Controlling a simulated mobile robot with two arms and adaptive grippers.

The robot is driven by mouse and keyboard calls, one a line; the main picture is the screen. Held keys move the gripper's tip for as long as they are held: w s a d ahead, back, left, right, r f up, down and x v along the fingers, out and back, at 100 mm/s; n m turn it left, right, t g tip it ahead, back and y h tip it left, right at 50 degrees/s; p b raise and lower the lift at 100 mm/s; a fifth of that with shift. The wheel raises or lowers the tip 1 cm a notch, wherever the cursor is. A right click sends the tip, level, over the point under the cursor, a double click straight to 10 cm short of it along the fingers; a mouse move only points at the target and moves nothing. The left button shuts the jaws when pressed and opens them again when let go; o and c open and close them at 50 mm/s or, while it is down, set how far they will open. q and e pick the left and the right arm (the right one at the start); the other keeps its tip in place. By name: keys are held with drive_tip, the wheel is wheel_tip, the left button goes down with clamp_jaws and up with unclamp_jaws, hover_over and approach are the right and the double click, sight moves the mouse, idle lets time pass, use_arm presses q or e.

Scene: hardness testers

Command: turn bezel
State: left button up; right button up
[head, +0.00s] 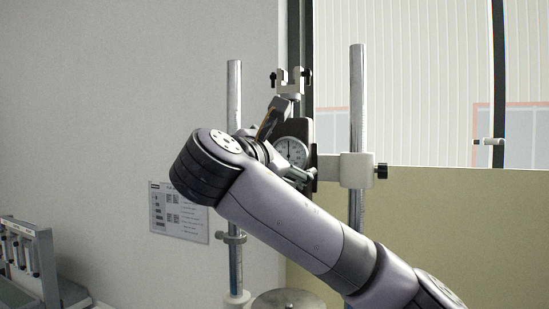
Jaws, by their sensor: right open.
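The gripper is open, with the dial face showing between the fingers. I cannot tell whether the fingers touch the rim. My right wrist and forearm cover the dial's lower left side and much of the stand. My left gripper is out of view.
The left post (234,95) and right post (357,100) flank the dial. A white clamp block (355,170) sits on the right post. A round metal plate (288,300) is below. A printed sheet (178,212) hangs on the wall. Another device (28,255) stands far left.

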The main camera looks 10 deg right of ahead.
drive_tip(key=shift+s+a, duration=0.75)
drive_tip(key=shift+a, duration=0.15)
drive_tip(key=shift+s+f, duration=0.1)
drive_tip(key=shift+s, duration=0.2)
drive_tip(key=v, duration=0.9)
drive_tip(key=shift+s+d, duration=0.1)
drive_tip(key=shift+d, duration=0.05)
